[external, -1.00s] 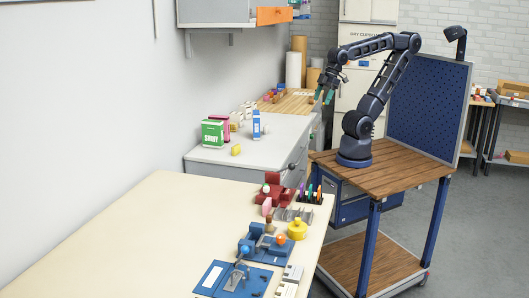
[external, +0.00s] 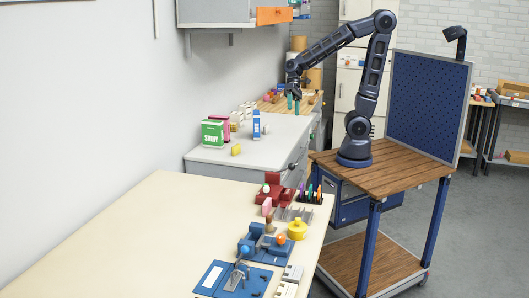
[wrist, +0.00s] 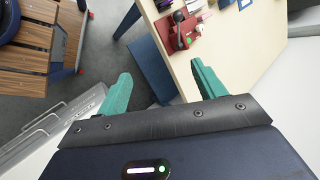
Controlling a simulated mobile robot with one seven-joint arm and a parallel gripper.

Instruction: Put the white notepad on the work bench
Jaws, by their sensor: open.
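My gripper (external: 294,103) hangs with teal fingers pointing down, over the far part of the grey counter near the wooden top. In the wrist view the fingers (wrist: 161,70) are spread with nothing between them. I cannot surely pick out a white notepad. Small white flat pieces (external: 292,272) lie at the near right edge of the cream-topped table (external: 150,225), and could be pads or blocks. This table, which may be the work bench, carries several tools. In the wrist view its edge (wrist: 190,75) lies beyond the fingers.
The grey counter (external: 205,158) holds a green box (external: 212,133), a yellow piece (external: 236,150) and a blue-and-white carton (external: 256,124). A red device (external: 277,188), pen holder (external: 310,194) and blue tools (external: 262,243) line the table's right side. Its left side is clear.

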